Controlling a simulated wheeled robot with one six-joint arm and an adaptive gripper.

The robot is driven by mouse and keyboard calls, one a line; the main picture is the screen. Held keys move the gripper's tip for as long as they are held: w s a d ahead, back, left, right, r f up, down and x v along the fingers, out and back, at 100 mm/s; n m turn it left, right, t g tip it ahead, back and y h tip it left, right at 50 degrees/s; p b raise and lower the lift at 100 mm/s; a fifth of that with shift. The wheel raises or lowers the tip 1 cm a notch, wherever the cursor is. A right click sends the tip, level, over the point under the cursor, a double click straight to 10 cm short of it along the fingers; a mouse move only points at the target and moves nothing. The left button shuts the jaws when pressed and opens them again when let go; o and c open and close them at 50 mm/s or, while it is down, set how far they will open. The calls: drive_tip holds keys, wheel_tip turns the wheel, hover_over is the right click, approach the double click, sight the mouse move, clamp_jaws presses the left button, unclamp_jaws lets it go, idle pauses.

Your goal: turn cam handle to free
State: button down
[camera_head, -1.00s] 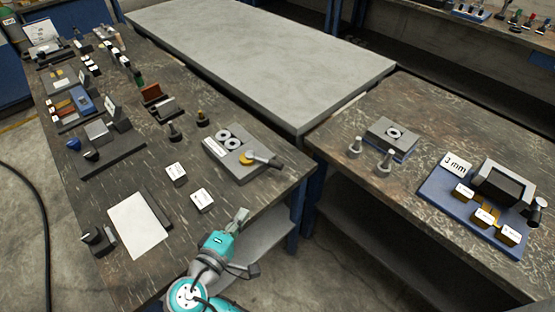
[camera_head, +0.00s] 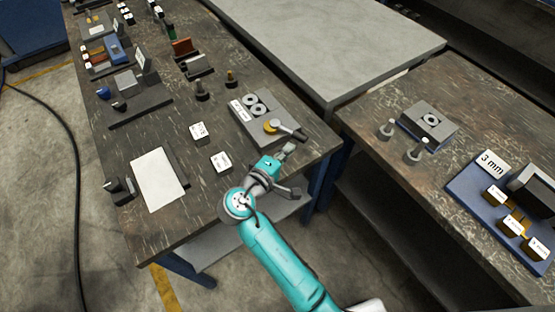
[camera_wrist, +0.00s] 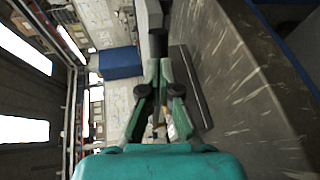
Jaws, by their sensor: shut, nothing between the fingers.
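The cam handle (camera_head: 288,130) is a short lever with a dark end on a yellow hub (camera_head: 271,126). It points right from the near right part of a grey fixture block (camera_head: 252,109) at the bench's right edge. My gripper (camera_head: 288,149) is just in front of the handle, near the bench edge, shut and empty. In the head view a small gap seems to separate it from the lever. In the wrist view, the fingers (camera_wrist: 158,68) point up the picture, with a dark upright piece just beyond them. I cannot tell whether this is the handle or whether they touch.
Two white labelled blocks (camera_head: 210,146) and a white sheet (camera_head: 159,179) lie left of the fixture. A second bench (camera_head: 390,175) is across a gap to the right, with grey pegs and a blue tray (camera_head: 470,190).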

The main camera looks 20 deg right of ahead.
sight(300, 140)
drive_tip(key=shift+x, duration=1.55)
drive_tip(key=shift+d, duration=0.1)
drive_tip(key=shift+w+d+n+t+y, duration=0.3)
drive_tip(key=shift+d+n+t+y, duration=0.55)
drive_tip(key=shift+n+t+y, duration=0.2)
drive_tip(key=shift+w+d, duration=0.35)
drive_tip(key=shift+d, duration=0.05)
